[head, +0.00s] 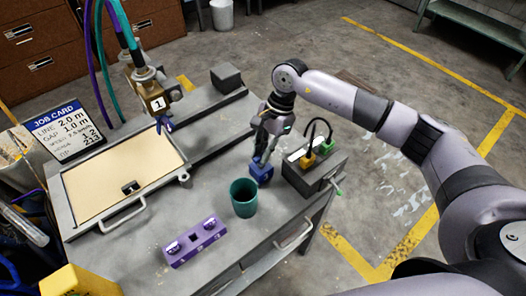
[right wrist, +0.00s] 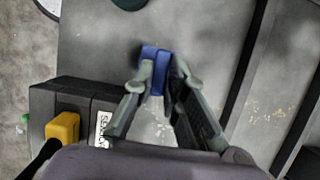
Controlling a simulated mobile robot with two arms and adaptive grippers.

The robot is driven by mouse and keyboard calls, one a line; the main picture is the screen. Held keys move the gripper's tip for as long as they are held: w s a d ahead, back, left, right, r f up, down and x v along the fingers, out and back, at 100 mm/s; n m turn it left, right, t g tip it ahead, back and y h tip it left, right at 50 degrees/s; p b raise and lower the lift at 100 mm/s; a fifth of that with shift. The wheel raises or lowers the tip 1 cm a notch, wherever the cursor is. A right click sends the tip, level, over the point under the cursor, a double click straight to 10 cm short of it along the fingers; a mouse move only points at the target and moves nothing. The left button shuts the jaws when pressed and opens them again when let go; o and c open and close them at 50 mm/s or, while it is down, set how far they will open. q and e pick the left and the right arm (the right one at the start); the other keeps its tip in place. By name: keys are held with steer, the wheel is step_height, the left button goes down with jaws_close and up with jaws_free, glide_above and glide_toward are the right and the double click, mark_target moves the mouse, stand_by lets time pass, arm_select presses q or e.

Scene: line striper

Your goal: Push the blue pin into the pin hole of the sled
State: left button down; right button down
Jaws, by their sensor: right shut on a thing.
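My right gripper (head: 262,160) is shut on a blue blocky piece, taken as the blue pin (head: 261,174). It holds it at the grey bench top, between the green cup and the dark box. In the right wrist view the blue pin (right wrist: 154,68) sits between the fingertips (right wrist: 160,85); I cannot tell whether it touches the bench. A framed tray with a tan panel and a front handle, possibly the sled (head: 75,221), lies at the left of the bench. My left gripper is not in view.
A green cup (head: 244,198) and a purple block (head: 194,242) with a square hole stand in front. A dark box (head: 315,174) with yellow and green plugs is right of the gripper. A brass spray head (head: 153,98) marked 1 hangs over the tray's back corner.

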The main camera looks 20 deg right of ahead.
steer(key=shift+r, duration=0.2)
steer(key=shift+r+p, duration=1.25)
steer(key=shift+r, duration=1.6)
